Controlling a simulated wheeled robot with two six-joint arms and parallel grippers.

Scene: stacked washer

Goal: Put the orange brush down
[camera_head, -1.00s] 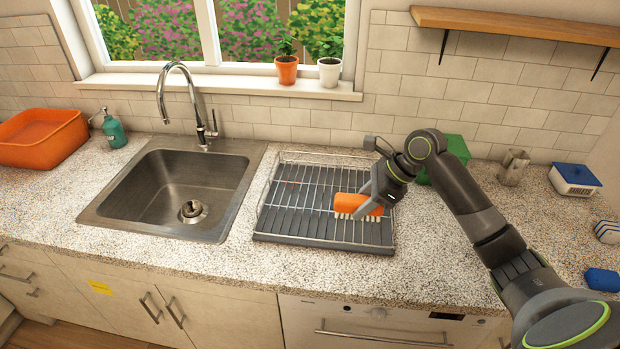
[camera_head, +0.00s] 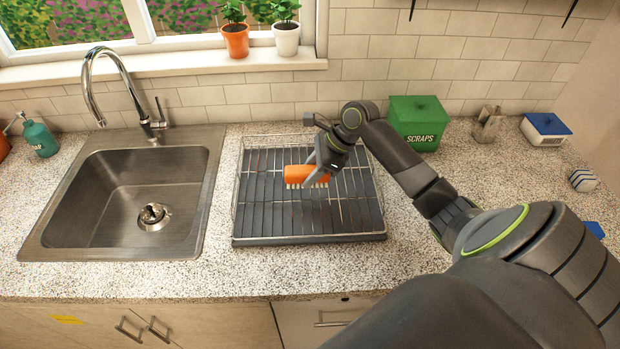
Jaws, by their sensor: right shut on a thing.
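The orange brush (camera_head: 298,174) has pale bristles that face down. My right gripper (camera_head: 318,172) is shut on it, with the arm coming in from the right. The brush is over the middle of the dish rack (camera_head: 262,226), a wire rack with a dark slatted tray on the counter. I cannot tell whether the bristles touch the rack. My left gripper does not show.
A steel sink (camera_head: 110,180) with a tall tap (camera_head: 125,85) lies left of the rack. A green scraps bin (camera_head: 418,125), a metal holder (camera_head: 487,125) and a blue-lidded box (camera_head: 546,129) stand to the right. Potted plants (camera_head: 236,40) line the sill. Bare counter (camera_head: 225,270) runs in front.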

